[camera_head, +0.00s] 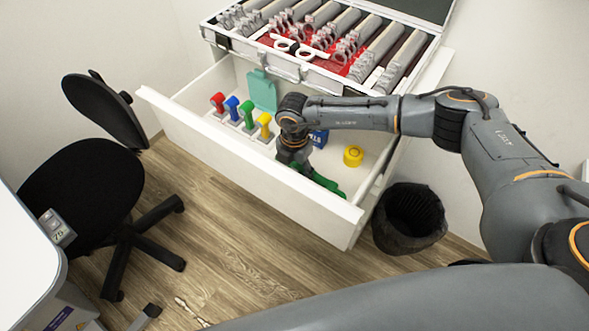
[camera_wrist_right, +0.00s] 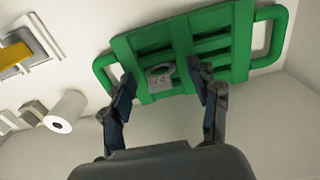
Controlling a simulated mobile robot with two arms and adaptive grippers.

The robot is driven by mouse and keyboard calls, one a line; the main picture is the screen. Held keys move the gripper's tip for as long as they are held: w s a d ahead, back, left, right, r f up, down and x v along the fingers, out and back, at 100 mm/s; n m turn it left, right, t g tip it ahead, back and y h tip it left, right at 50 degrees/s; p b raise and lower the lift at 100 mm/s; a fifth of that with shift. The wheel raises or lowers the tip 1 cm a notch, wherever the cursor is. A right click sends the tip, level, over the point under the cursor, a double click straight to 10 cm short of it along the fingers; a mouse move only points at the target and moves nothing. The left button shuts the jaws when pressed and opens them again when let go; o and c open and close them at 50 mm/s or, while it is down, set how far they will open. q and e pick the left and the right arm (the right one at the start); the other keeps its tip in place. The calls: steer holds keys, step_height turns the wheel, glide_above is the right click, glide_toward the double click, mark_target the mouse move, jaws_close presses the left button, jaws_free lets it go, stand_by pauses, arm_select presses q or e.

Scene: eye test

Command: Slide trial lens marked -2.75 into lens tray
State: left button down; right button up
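A green lens tray (camera_wrist_right: 222,30) with slots and side handles fills the top of the right wrist view. In the head view the tray (camera_head: 328,184) is partly hidden by my right arm in the open drawer. A small grey piece (camera_wrist_right: 160,77), probably a trial lens, is at the tray between my right fingertips; its marking is too small to read. My right gripper (camera_wrist_right: 162,82) is open, its fingers on either side of the piece and visibly apart from it. In the head view my arm hides most of this gripper. My left gripper is not in view.
A grey marked piece (camera_head: 57,229) is by the white desk (camera_head: 25,250). A black bin (camera_head: 409,218) stands right.

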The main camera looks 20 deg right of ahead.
steer(key=shift+r, duration=0.1)
step_height(320, 180, up, 12)
stand_by(0.5)
stand_by(0.5)
